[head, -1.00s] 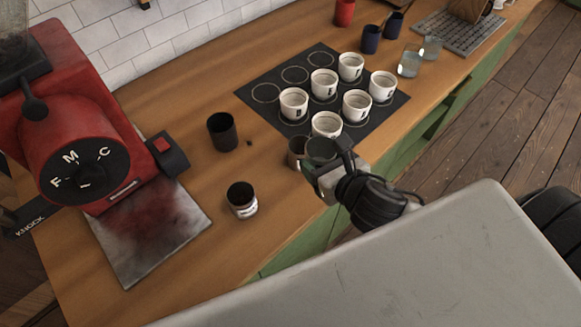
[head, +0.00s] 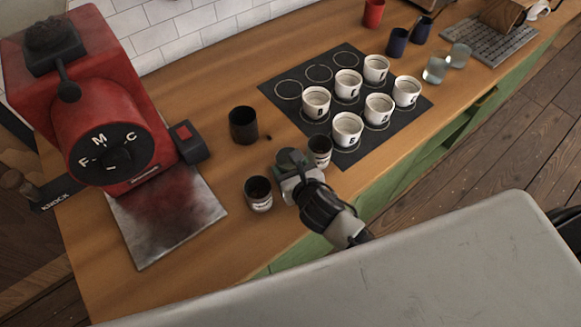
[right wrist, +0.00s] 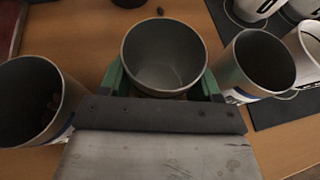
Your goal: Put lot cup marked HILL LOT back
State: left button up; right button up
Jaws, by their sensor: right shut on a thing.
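My right gripper (head: 290,160) is at the counter's front, between two grey lot cups with pale label bands. In the right wrist view its green fingers (right wrist: 165,80) are shut around a grey, empty-looking lot cup (right wrist: 165,50). No label shows on the held cup, so I cannot read HILL LOT. One standing lot cup (head: 259,194) with dark contents is to the left, also in the wrist view (right wrist: 38,100). Another lot cup (head: 321,151) is to the right, close to the gripper, and also shows in the wrist view (right wrist: 256,65). My left gripper is not in view.
A black mat (head: 272,87) with ringed spots bears several white lettered cups (head: 347,129); its back-left rings are bare. A black cup (head: 243,126) stands behind the gripper. A red grinder (head: 110,120) is at left. Dark blue cups (head: 397,42) and glasses (head: 434,70) stand right.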

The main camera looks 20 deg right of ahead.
jog(key=shift+f, duration=0.15)
jog(key=o, duration=0.7)
jog(key=b+v, duration=0.1)
jog(key=v, duration=1.1)
